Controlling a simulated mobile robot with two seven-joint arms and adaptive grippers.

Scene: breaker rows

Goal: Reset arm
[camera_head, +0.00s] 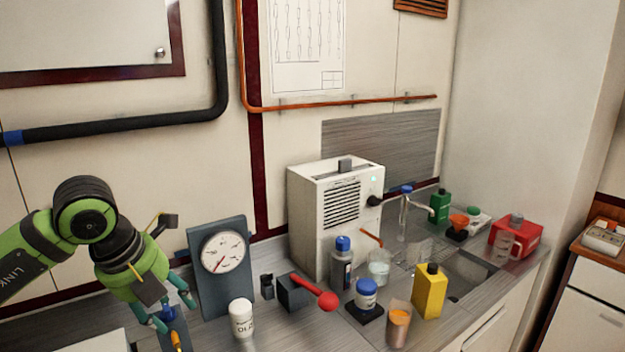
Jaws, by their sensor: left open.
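My left arm, green and black, comes in from the left. Its gripper (174,313) points down over the left end of the counter, with its teal fingers apart. A blue thing with a yellow-orange part (176,335) shows below and between the fingertips; it is partly cut off by the lower edge, and I cannot tell whether the fingers touch it. A dark box (293,292) with a red-knobbed lever (326,299) stands to the right of the gripper. My right gripper is not in view.
A gauge on a blue-grey panel (223,252) stands just right of my arm, with a white jar (241,318) in front. A white machine (335,220), a yellow bottle (429,292), several containers and a sink (465,274) fill the counter further right. Pipes run along the wall.

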